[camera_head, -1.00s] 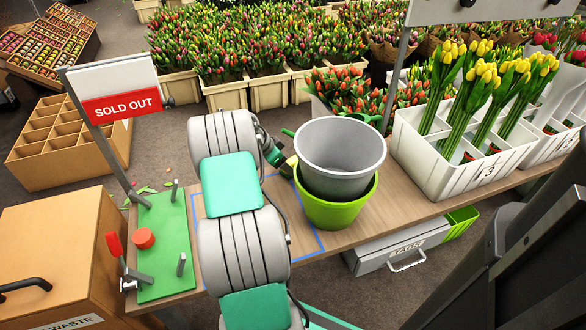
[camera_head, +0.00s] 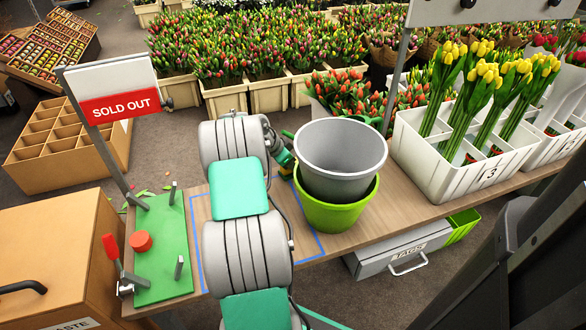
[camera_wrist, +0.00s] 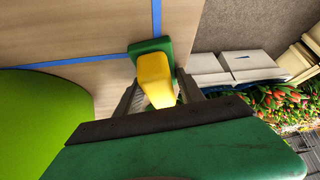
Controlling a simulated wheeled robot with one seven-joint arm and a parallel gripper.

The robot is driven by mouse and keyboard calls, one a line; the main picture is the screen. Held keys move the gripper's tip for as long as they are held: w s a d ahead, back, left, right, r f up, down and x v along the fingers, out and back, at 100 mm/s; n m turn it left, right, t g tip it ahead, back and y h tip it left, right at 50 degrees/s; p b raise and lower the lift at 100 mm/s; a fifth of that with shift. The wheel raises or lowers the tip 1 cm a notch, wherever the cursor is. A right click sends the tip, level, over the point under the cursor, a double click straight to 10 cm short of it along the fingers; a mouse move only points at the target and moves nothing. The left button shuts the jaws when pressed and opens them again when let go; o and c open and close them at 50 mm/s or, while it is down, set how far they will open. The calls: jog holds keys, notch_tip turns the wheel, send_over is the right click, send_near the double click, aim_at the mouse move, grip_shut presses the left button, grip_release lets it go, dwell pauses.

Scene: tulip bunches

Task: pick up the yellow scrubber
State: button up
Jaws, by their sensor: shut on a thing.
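The yellow scrubber (camera_wrist: 155,78), a yellow block with a green part at its far end, sits between the two fingers of my gripper (camera_wrist: 157,88) in the wrist view. The fingers are shut on its yellow part. In the head view my gripper (camera_head: 285,160) is at the back of the wooden table, just left of the stacked pots.
A grey pot (camera_head: 340,150) inside a lime green pot (camera_head: 335,215) stands close to the right of my gripper. A green board (camera_head: 160,245) with a red knob lies at the left. A white tulip crate (camera_head: 440,170) stands at the right. Blue tape (camera_head: 197,240) marks the table (camera_head: 400,215).

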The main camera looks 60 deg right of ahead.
grip_shut()
jog(key=shift+w+a+r, duration=0.1)
jog(key=shift+r, duration=0.1)
jog(key=w+a+r+p, duration=0.4)
jog(key=w+a+r, duration=0.3)
jog(key=a, duration=0.4)
jog(key=shift+w+a+r, duration=0.25)
jog(key=shift+w+r, duration=0.05)
